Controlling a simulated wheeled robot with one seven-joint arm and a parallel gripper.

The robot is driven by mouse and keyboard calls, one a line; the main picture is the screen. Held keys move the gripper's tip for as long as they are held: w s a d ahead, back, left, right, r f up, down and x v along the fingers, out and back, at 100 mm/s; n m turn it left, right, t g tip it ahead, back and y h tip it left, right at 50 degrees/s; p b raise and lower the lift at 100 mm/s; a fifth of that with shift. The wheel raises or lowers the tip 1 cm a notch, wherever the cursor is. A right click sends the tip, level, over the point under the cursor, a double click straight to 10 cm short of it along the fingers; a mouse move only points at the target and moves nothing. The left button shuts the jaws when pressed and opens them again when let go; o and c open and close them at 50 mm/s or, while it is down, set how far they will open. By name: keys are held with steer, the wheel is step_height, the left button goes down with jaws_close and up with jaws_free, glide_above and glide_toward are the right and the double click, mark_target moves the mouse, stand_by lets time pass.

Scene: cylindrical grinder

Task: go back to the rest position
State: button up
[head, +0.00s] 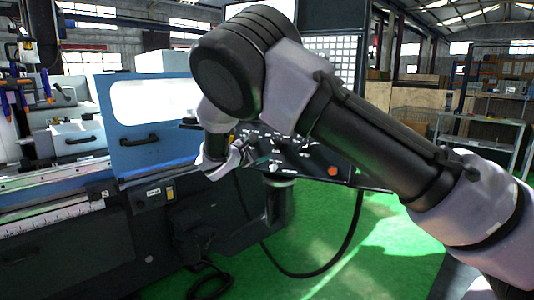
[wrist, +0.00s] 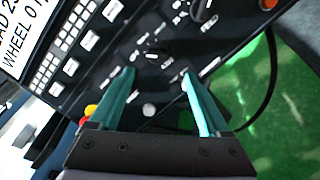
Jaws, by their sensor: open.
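My gripper (wrist: 158,78) is open in the wrist view, its two teal fingers apart with nothing between them. Beyond the fingers is the black control panel (wrist: 170,25) of the grinder, with knobs, buttons and labels. In the head view my arm reaches across from the lower right, and its end is bent down in front of the control panel (head: 310,158). My gripper is small and partly hidden there. I cannot tell how far the fingertips are from the panel.
The blue and dark grinder (head: 150,160) fills the left, with a sliding door (head: 125,158). A red button (head: 333,171) sits at the panel's right. A black cable (head: 345,245) hangs to the green floor (head: 380,260). Metal shelves (head: 490,128) stand at the far right.

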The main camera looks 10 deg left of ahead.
steer(key=s+d+r+m+g, duration=0.25)
steer(key=d+m+g, duration=0.35)
steer(key=d, duration=0.9)
steer(key=s+d+r+m+g, duration=0.3)
steer(key=d+m, duration=0.4)
steer(key=d, duration=0.8)
steer(key=s+d+r+m+g+y, duration=0.1)
steer(key=s+d+r+m+y, duration=0.25)
steer(key=s+d, duration=0.2)
steer(key=s+d+r+m+g+y, duration=0.2)
steer(key=s+d+r+m, duration=0.15)
steer(key=s, duration=0.35)
steer(key=s+r+m+t+y, duration=0.2)
steer(key=s+m, duration=0.4)
steer(key=s, duration=0.7)
step_height(320, 180, up, 2)
steer(key=shift+s+d+r+t+y, duration=0.15)
steer(key=shift+d+t+y, duration=0.25)
steer(key=shift+t, duration=0.4)
